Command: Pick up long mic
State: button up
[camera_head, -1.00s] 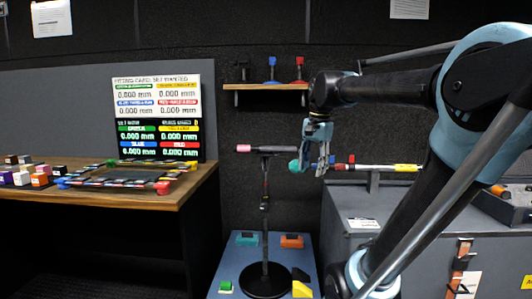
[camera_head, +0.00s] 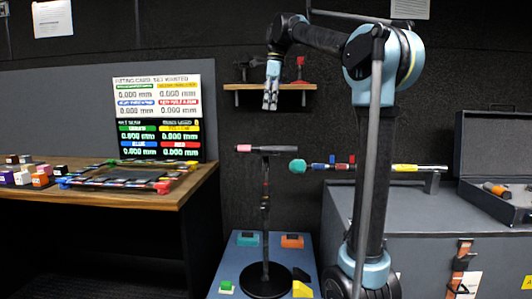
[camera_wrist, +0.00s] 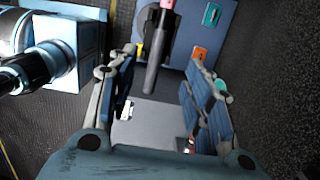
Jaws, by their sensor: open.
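A dark stick-shaped mic with a pink end (camera_head: 266,149) lies level across the top of a black stand. In the wrist view the dark mic (camera_wrist: 154,62) shows below and between my fingers, its pink end at the top edge. A longer rod with a teal ball end and a yellow band (camera_head: 405,167) lies level on the grey case to the right. My gripper (camera_head: 270,107) points down, open and empty, above and apart from the stand mic. In the wrist view my gripper's two fingers (camera_wrist: 163,95) are spread wide, the right one partly covering the teal ball.
The stand's round base (camera_head: 265,282) is on a blue platform (camera_head: 238,262) with small coloured blocks. A wooden shelf (camera_head: 250,87) is on the wall behind my gripper. A wooden desk (camera_head: 190,190) is left; a grey case (camera_head: 430,210) is right.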

send_over(266, 149)
jog(key=w, duration=0.1)
notch_tip(266, 149, down, 12)
jog(key=shift+w+d+r, duration=0.1)
jog(key=shift+d+r, duration=0.05)
jog(key=shift+r, duration=0.1)
jog(key=shift+w+f, duration=0.1)
jog(key=shift+f, duration=2.5)
grip_shut()
